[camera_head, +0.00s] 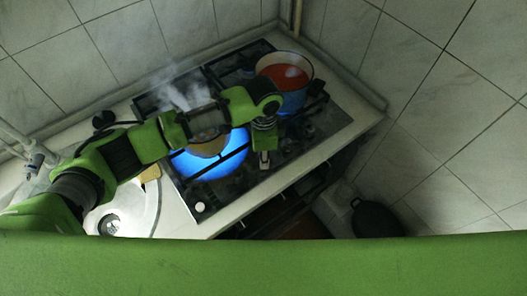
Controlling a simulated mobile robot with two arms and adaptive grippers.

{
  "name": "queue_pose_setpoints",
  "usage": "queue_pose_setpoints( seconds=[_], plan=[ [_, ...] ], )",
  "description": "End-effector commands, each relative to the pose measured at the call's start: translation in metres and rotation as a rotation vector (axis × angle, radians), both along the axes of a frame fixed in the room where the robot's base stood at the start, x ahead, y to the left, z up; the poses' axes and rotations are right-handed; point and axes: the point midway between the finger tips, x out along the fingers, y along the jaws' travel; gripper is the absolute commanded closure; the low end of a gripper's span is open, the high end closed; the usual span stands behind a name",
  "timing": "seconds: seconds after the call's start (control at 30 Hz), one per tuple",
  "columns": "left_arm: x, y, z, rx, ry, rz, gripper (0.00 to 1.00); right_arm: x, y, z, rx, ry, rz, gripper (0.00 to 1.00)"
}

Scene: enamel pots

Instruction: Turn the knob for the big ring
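The gas stove (335,122) stands in the corner with black grates. A big ring (212,166) at its front left burns with a wide blue flame. A pot with brownish contents (210,147) seems to stand over it, mostly hidden by my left arm. One pale knob (200,207) shows at the stove's front left corner; darker knobs (308,131) show along the front edge to the right. My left gripper (264,161) points down over the front edge, right of the flame, near the knobs. Its fingers are too small to read, and contact is unclear. My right gripper is out of view.
A blue enamel pot (296,101) with red contents stands at the back right of the stove. Steam (185,92) rises behind my arm. A sink (140,212) and tap (35,158) are at left. A dark round object (375,219) is at lower right. Tiled walls close the back and right.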

Motion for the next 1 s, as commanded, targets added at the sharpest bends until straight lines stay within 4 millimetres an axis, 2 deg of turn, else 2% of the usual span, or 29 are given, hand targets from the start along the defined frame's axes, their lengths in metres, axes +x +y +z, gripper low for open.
queue_pose_setpoints(
  seconds=[0.4,1.0],
  plan=[
    [0.001,0.000,0.002,-0.001,-0.001,-0.396,0.98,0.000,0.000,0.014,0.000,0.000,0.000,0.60],
    [0.001,0.000,0.001,0.000,-0.002,-0.967,0.98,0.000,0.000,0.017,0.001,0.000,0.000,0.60]
  ],
)
